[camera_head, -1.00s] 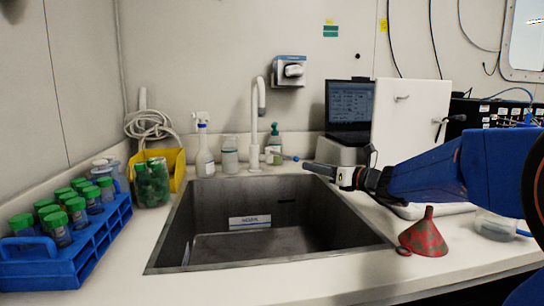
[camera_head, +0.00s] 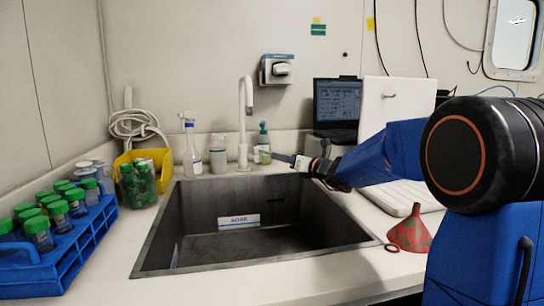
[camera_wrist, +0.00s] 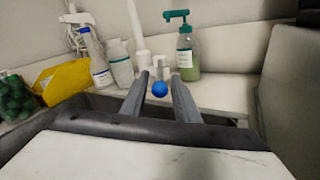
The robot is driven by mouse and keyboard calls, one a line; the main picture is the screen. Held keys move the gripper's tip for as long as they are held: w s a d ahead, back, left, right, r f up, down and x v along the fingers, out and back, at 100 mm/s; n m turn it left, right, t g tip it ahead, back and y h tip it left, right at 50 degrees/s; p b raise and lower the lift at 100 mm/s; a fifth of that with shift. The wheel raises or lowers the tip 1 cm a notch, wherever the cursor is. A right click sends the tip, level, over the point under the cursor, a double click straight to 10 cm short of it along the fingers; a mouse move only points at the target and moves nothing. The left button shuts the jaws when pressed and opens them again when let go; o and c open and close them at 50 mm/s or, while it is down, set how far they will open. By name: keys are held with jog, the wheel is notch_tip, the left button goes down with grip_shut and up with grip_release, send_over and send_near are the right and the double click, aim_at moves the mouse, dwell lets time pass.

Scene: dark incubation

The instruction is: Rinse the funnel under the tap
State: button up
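The funnel (camera_head: 411,233), red with green patches, stands spout up on the counter right of the sink (camera_head: 340,240) in the head view. The white tap (camera_head: 243,125) rises behind the sink, its outlet bent over at the top; it also shows in the wrist view (camera_wrist: 136,25). My gripper (camera_head: 285,159) is behind the sink, right of the tap. In the wrist view its fingers (camera_wrist: 159,78) are apart, with a blue knob (camera_wrist: 159,89), apparently the tap lever's end, between them. Small gaps show beside the knob; contact cannot be told. The funnel is outside the wrist view.
A spray bottle (camera_head: 191,150), a white bottle (camera_head: 218,157) and a green pump bottle (camera_head: 263,142) stand beside the tap. A yellow bin (camera_head: 165,163) and a blue tube rack (camera_head: 85,250) are left of the sink. A laptop (camera_head: 336,105) stands behind my arm.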

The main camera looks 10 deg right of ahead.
jog(key=shift+x, duration=3)
grip_shut()
